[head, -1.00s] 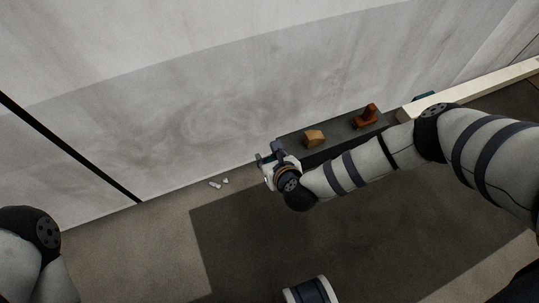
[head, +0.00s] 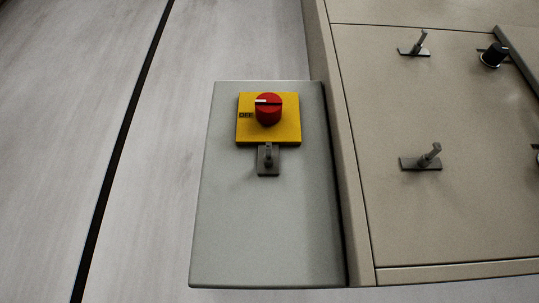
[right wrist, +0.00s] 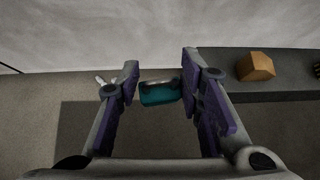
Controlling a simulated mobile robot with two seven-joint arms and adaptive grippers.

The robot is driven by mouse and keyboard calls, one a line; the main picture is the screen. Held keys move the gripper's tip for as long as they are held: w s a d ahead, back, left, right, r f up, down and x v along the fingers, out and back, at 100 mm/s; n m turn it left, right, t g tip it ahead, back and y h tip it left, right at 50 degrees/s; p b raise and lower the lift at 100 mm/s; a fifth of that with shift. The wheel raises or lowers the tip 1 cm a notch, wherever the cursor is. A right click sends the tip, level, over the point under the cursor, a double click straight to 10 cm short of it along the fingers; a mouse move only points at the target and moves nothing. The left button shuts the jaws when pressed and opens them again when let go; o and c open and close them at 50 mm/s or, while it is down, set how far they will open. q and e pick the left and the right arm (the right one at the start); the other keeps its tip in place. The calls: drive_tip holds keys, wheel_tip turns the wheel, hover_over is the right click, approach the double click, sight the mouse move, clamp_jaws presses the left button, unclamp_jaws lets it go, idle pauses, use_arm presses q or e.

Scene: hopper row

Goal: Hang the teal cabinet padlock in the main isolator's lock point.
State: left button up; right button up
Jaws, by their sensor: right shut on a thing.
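The main isolator (head: 268,118) shows in the head view as a yellow plate with a red knob on a grey box. The knob's white mark points left, toward the OFF label. The padlock's dark top edge faces away from me. Neither gripper shows in the head view.
A beige cabinet (head: 440,220) with several metal tabs and a black knob (head: 494,55) stands right of the grey box (head: 265,235). In the right wrist view a dark shelf (right wrist: 285,90) holds an orange-brown block (right wrist: 255,67). Small pale pieces (right wrist: 104,80) lie on the floor.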

drive_tip(key=o, duration=0.7)
drive_tip(key=c, duration=0.6)
